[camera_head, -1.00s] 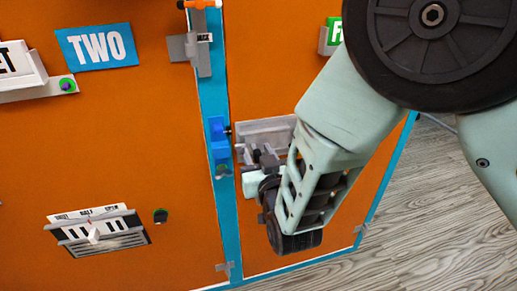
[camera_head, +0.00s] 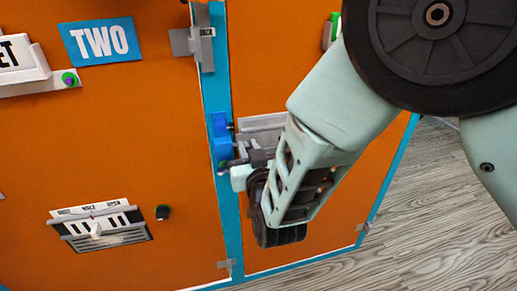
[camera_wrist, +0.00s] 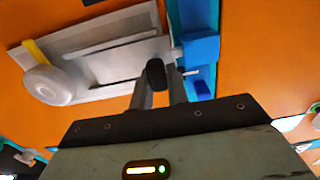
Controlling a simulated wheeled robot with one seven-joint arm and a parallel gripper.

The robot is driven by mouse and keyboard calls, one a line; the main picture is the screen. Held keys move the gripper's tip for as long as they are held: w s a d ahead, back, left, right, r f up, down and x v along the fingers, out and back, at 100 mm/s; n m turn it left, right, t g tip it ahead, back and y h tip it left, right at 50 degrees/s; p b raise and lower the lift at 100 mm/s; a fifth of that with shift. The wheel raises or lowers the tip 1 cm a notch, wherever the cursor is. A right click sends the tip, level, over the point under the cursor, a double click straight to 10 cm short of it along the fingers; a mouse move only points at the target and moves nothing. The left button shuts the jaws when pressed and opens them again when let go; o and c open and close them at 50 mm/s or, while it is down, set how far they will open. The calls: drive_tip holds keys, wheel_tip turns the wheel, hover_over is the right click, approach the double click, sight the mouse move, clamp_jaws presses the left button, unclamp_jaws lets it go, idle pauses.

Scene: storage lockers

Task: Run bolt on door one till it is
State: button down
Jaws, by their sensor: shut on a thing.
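The bolt (camera_head: 262,122) is a grey plate and slide on the right-hand orange door, beside the blue upright. It shows large in the wrist view (camera_wrist: 110,52). My gripper (camera_head: 250,160) is at the bolt, and in the wrist view its two grey fingers (camera_wrist: 157,84) are shut on the bolt's black knob (camera_wrist: 155,72). A blue catch (camera_head: 221,138) is on the upright, also in the wrist view (camera_wrist: 200,47). The bolt's grey end reaches the catch's near edge; how deep it sits I cannot tell. My arm hides the bolt's right part.
A TWO sign (camera_head: 97,42) is on the left panel, above a slider with a printed scale (camera_head: 100,228). A grey latch (camera_head: 197,45) sits higher on the upright. In the wrist view, a round white knob (camera_wrist: 48,85) is left of the bolt.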

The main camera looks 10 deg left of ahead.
drive_tip(key=c, duration=1.4)
unclamp_jaws()
drive_tip(key=shift+a, duration=0.1)
drive_tip(key=shift+o, duration=0.2)
drive_tip(key=shift+s, duration=0.15)
drive_tip(key=v, duration=1.7)
drive_tip(key=s+d+r+n+g+h, duration=0.1)
drive_tip(key=s+d+g+h, duration=0.35)
drive_tip(key=d+g, duration=0.4)
drive_tip(key=s+d+r+n+g+h, duration=0.1)
drive_tip(key=s+d+r+g+h, duration=0.15)
drive_tip(key=s+d+g, duration=0.5)
wheel_tip(320, 180, up, 17)
drive_tip(key=w+d+p, duration=0.1)
drive_tip(key=d+p, duration=0.1)
drive_tip(key=p, duration=1.6)
drive_tip(key=shift+w+d+r, duration=0.2)
drive_tip(key=shift+w+d, duration=0.1)
drive_tip(key=shift+w, duration=0.05)
